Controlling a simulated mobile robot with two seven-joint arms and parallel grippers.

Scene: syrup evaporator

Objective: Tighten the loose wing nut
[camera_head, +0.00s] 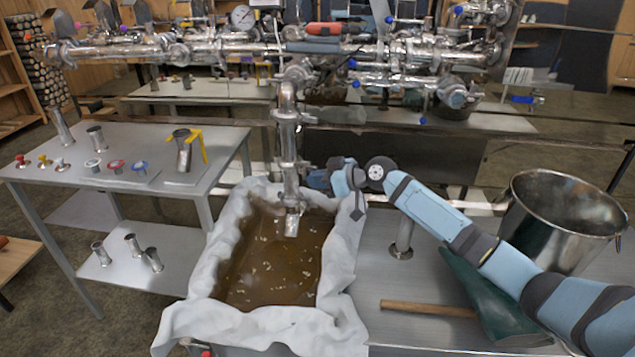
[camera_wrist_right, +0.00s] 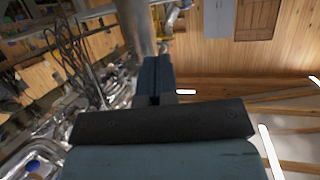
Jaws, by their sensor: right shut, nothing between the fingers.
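My right gripper (camera_head: 316,180) is beside the lower part of a vertical steel pipe (camera_head: 288,145), just to its right, above a cloth-lined pan (camera_head: 232,320). In the right wrist view its two dark fingers (camera_wrist_right: 155,78) are shut together with nothing between them. A grey pipe (camera_wrist_right: 134,25) stands beyond the fingertips there. Small blue knob-like parts (camera_head: 351,64) hang on the clamped steel piping (camera_head: 400,50); one blue part shows in the wrist view (camera_wrist_right: 33,166). I cannot tell which fastener is the loose wing nut. My left gripper is not in view.
A large steel pot (camera_head: 565,215) stands at the right. A wooden-handled tool (camera_head: 425,308) lies on the metal bench. A side table (camera_head: 120,205) at the left holds small coloured-handled parts and a yellow-handled clamp piece (camera_head: 186,150). The pan holds brown liquid.

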